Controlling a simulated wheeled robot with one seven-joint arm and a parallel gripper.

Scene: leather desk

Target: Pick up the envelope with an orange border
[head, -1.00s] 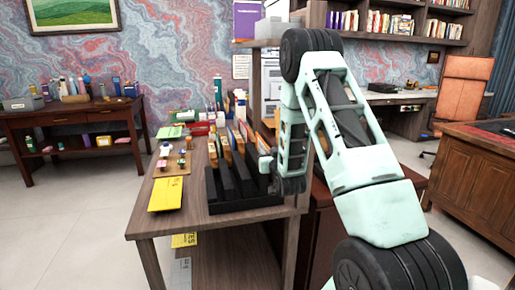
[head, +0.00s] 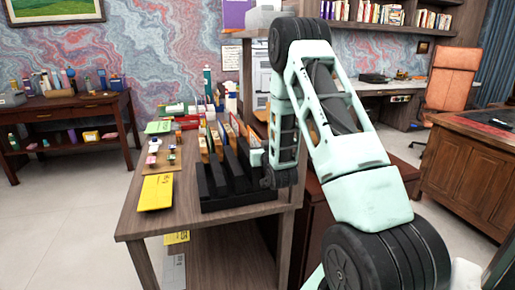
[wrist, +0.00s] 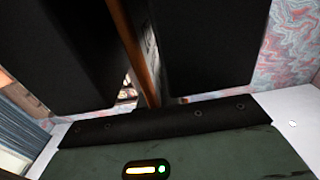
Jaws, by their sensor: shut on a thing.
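In the wrist view, my gripper (wrist: 138,35) has its two black fingers on either side of a thin upright thing seen edge-on. It shows an orange-brown edge and a pale printed strip, which fits the envelope with an orange border (wrist: 142,60). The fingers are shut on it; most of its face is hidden. In the head view, my gripper (head: 257,158) is at the right end of the black slotted rack (head: 240,201), partly hidden by my arm. I cannot tell there whether the envelope is clear of the rack.
The rack holds several upright envelopes and stands on a wooden desk (head: 150,222). A yellow envelope (head: 156,192) lies flat at its left, with small items behind. A brown side table (head: 70,122) stands at the far left. Open floor lies between.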

